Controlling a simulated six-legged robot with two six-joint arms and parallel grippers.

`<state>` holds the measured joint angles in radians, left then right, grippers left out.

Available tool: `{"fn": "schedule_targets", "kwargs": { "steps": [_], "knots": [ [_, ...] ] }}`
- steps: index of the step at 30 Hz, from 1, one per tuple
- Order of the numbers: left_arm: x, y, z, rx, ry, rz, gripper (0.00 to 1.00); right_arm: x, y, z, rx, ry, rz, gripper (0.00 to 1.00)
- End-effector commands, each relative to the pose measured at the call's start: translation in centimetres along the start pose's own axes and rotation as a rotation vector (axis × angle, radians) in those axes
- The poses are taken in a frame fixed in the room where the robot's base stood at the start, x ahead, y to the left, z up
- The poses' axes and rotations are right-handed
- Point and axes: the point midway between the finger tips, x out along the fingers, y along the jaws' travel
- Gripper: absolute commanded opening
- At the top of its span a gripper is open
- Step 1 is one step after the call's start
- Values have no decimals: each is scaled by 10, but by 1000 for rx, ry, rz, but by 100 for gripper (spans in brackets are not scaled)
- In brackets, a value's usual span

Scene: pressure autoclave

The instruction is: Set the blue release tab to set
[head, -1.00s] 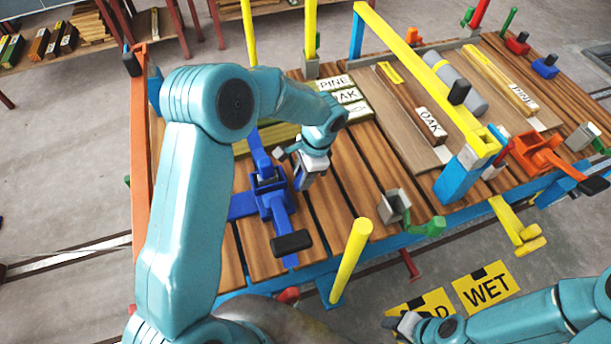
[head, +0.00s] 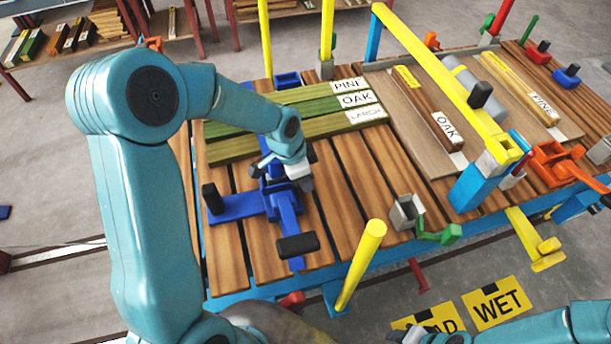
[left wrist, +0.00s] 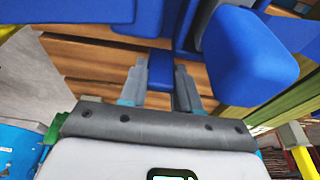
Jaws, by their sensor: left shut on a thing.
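A blue clamp (head: 285,208) is mounted on the slatted bench, with a black-tipped handle (head: 297,246) toward the front and a blue arm (head: 238,206) to the left. My left gripper (head: 303,183) is at its upper right side, pointing down. In the left wrist view, its two grey fingers are shut on a small blue tab (left wrist: 161,70), with larger blue clamp parts (left wrist: 248,62) beyond and to the right. The tab is hidden in the head view. My right gripper (head: 406,337) is cut off at the bottom edge, and its jaws are unclear.
Green boards labelled PINE, OAK and LARCH (head: 330,122) lie behind the clamp. A yellow post (head: 361,265) stands in front, and a yellow beam (head: 440,85) crosses to the right. A grey bracket with a green lever (head: 437,234) is on the front edge.

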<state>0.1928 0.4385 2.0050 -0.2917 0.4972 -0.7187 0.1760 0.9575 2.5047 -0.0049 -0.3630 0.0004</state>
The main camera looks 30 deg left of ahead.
Motion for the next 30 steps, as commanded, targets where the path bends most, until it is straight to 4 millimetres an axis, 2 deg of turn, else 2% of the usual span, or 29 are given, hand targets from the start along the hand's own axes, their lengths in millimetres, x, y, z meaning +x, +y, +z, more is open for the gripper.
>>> {"fn": "schedule_targets", "kwargs": {
  "steps": [9, 10, 12, 20, 23, 26, 30],
  "knots": [
    [0, 0, 0, 0, 1, 0, 1, 0, 0, 0, 0, 0, 0, 43],
    [0, 0, 0, 0, 1, 0, 38, 0, 0, 0, 0, 0, 0, 43],
    [0, 0, 0, 0, 1, 0, 57, 0, 0, 0, 0, 0, 0, 43],
    [0, 0, 0, 0, 0, 0, 57, 0, 0, 0, 0, 0, 0, 43],
    [-6, -1, 0, 0, 1, -2, 57, -1, 0, 0, 0, 0, 0, 43],
    [-21, -1, -1, 0, 2, -4, 57, -3, -1, 0, 0, 0, 0, 43],
    [-56, -1, -1, 1, 4, -6, 57, -8, -3, 0, 0, 0, 0, 43]
  ]
}}
